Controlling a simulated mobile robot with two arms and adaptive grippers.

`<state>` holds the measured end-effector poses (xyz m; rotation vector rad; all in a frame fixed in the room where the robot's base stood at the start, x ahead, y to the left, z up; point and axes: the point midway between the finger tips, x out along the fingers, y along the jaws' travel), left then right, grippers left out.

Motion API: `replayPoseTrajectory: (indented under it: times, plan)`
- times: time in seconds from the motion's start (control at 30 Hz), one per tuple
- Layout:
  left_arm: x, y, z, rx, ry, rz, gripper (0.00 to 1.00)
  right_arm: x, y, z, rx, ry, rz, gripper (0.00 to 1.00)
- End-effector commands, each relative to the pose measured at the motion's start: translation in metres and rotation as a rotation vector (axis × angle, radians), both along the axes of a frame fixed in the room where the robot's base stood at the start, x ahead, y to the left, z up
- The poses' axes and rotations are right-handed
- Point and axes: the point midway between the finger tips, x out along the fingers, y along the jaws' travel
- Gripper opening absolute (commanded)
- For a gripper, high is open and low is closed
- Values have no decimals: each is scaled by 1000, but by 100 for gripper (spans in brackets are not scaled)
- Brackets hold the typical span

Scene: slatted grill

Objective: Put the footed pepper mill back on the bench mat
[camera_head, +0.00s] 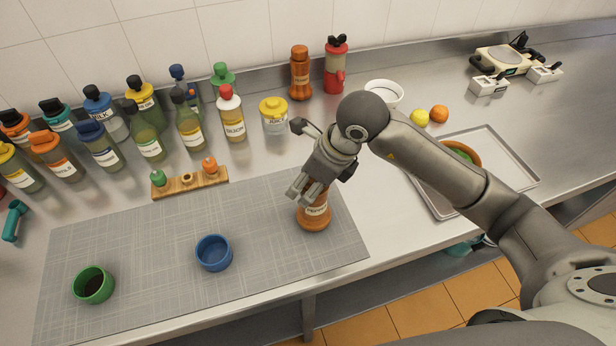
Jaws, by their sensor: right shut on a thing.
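The pepper mill (315,222) is orange-brown with a wide flared foot and a pale label that reads like "PEPPER". It is upright over the right part of the grey bench mat (150,240). Its foot appears at mat level, but I cannot tell whether it touches the mat. My right gripper (312,192) is shut on the mill's upper part, coming from above, and hides its top. My left gripper is not in view.
A blue cup (213,253) and a green cup (93,284) with dark contents stand on the mat. A wooden rack (190,182) sits behind it. Several bottles line the back left. A metal tray (515,170) is at right. The mat between blue cup and mill is clear.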

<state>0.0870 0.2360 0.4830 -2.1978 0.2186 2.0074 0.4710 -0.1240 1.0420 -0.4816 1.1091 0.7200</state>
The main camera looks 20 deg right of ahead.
Motion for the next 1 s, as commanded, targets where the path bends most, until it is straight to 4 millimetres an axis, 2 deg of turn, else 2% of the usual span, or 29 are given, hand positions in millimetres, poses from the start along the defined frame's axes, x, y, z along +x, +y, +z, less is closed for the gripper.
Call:
replayPoseTrajectory:
  times: [0.3, 0.47, 0.5, 0.63, 1.0]
  plan:
    - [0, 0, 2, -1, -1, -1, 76, 0, 1, -4, 1, -3, 1, 0]
    - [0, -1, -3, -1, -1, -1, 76, 0, 1, -8, 1, -3, 1, 0]
    - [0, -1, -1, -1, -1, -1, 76, 0, 1, -7, 1, -2, 1, 56]
    - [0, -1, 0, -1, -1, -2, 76, 0, 1, -7, 0, -1, 1, 72]
    - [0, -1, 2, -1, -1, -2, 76, 0, 1, -5, 1, -1, 0, 72]
